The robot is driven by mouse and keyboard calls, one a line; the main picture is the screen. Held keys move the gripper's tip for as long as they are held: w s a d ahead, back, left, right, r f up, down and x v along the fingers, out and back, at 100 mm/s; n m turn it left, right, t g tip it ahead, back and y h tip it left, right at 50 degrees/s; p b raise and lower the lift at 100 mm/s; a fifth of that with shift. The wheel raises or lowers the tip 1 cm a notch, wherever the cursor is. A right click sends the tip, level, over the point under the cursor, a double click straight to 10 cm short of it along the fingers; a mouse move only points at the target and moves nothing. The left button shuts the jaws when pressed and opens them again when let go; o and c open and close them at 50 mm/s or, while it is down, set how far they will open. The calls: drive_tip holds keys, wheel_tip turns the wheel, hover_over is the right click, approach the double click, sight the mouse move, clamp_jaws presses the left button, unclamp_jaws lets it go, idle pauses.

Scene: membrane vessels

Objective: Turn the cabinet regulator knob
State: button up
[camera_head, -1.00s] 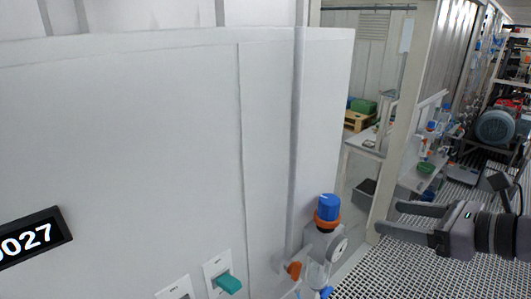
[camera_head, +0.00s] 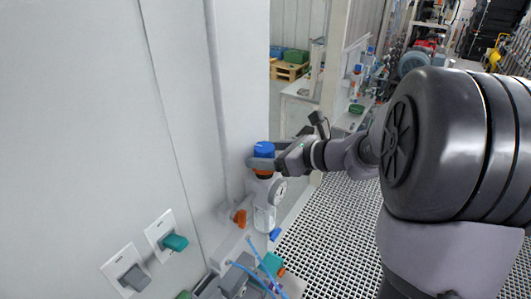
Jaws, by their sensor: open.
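The regulator knob (camera_head: 264,150) is blue, with an orange ring under it. It tops a grey regulator body (camera_head: 262,188) with a round gauge (camera_head: 279,191) and a clear bowl below, at the right edge of the white cabinet (camera_head: 180,90). My gripper (camera_head: 264,163) comes in from the right at the knob's height. Its jaws are open, and one finger passes in front of the knob's lower part. The other finger is largely hidden, so I cannot tell whether either touches the knob.
An orange handle (camera_head: 239,217) sits left of the regulator. A teal switch (camera_head: 175,242) and a grey switch (camera_head: 134,277) are on the cabinet face. Blue tubes and fittings (camera_head: 262,272) lie below. White grating floor (camera_head: 318,232) is open to the right.

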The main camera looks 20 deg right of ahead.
drive_tip(key=c, duration=1.4)
drive_tip(key=n+g+y+p, duration=0.1)
drive_tip(key=n, duration=0.1)
drive_tip(key=n+g+y+p, duration=0.1)
drive_tip(key=y, duration=0.1)
drive_tip(key=shift+w+d+r+n, duration=0.1)
drive_tip(key=shift+d+r+n, duration=0.1)
drive_tip(key=shift+n, duration=0.2)
drive_tip(key=shift+a+f+n+g+y, duration=0.1)
drive_tip(key=shift+f+n+g+y, duration=0.05)
drive_tip(key=shift+n+g+y, duration=0.45)
drive_tip(key=o, duration=1.4)
drive_tip(key=v, duration=1.7)
drive_tip(key=shift+r+b, duration=0.3)
drive_tip(key=shift+b, duration=0.05)
